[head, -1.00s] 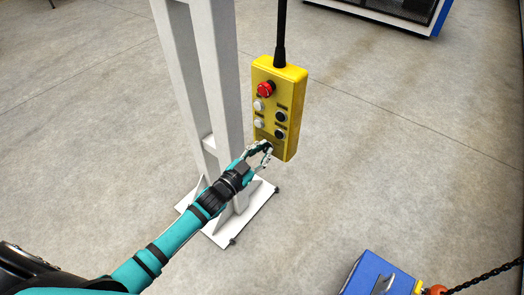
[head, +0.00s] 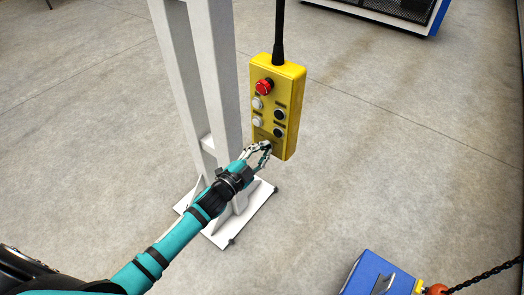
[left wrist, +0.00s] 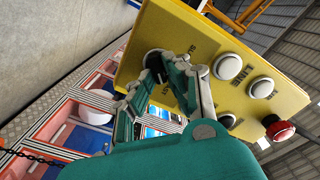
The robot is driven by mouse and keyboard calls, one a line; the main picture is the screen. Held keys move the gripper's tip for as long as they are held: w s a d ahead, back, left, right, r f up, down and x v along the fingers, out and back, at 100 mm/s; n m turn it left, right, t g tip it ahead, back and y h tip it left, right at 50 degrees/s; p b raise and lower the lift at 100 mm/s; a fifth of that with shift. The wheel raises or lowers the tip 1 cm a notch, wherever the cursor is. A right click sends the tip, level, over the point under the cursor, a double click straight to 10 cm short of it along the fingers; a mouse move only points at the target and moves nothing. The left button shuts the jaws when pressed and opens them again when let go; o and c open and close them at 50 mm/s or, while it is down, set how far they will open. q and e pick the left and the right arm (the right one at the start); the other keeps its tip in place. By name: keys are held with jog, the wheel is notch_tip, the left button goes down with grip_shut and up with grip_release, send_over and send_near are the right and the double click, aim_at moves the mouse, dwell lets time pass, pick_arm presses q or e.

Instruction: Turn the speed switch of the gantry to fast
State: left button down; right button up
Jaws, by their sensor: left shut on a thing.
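The yellow control pendant (head: 290,110) hangs from a black cable beside the white post. Its face carries a red mushroom button (head: 264,86), white buttons and black buttons. My left gripper (head: 264,150) is at the lower end of the face, shut on the speed switch there, which its fingers mostly hide in the head view. In the left wrist view the pendant (left wrist: 273,103) fills the upper middle, and the fingers close around the dark speed switch (left wrist: 156,60). Lettering beside the switch is partly covered, so its setting cannot be read. My right gripper is not in view.
The white post (head: 222,75) stands on a bolted base plate (head: 243,224) just left of the pendant. A blue block (head: 372,272) with an orange hook and dark chain is at the bottom right. Open concrete floor lies around.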

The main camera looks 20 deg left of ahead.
pick_arm(q)
jog(key=c, duration=1.4)
grip_release()
jog(key=shift+o, duration=0.2)
jog(key=v, duration=1.2)
